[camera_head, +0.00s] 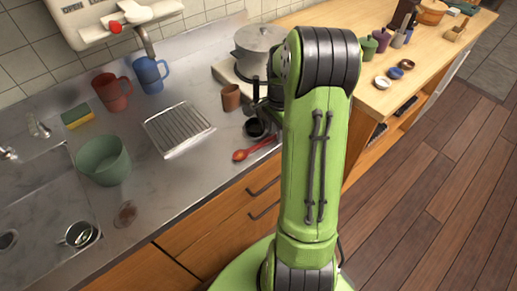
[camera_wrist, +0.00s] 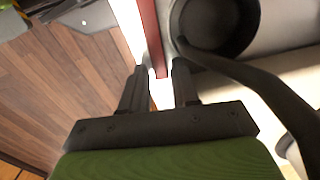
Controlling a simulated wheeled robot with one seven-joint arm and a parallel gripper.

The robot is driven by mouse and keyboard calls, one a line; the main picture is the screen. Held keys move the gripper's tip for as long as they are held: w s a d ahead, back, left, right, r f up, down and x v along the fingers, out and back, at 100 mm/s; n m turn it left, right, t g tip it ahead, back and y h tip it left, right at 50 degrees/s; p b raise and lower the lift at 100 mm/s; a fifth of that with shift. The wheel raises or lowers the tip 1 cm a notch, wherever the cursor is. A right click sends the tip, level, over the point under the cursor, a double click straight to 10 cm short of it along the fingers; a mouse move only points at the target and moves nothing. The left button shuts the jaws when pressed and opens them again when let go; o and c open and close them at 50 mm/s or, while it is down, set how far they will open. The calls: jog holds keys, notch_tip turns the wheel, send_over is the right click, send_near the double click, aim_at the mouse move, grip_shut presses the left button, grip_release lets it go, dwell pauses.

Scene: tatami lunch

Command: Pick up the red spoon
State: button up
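The red spoon (camera_head: 255,148) lies on the steel counter near its front edge, bowl end to the left, the other end running behind my arm. In the wrist view a long red strip, which looks like the spoon's handle (camera_wrist: 152,35), reaches down to the gap between my fingertips. My gripper (camera_wrist: 160,66) is open, with one finger on each side of that strip and space between. I cannot tell whether either finger touches it. In the head view my green arm hides most of the gripper.
A black pan (camera_wrist: 212,25) is close to the right fingertip, its dark handle (camera_wrist: 265,88) sweeping right. A brown cup (camera_head: 231,97), drying rack (camera_head: 179,129) and steel pot (camera_head: 257,50) stand nearby. The wooden floor (camera_wrist: 60,90) lies beyond the counter edge.

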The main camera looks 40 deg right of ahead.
jog(key=shift+f, duration=0.25)
jog(key=shift+r, duration=0.1)
jog(key=shift+c, duration=0.2)
grip_shut()
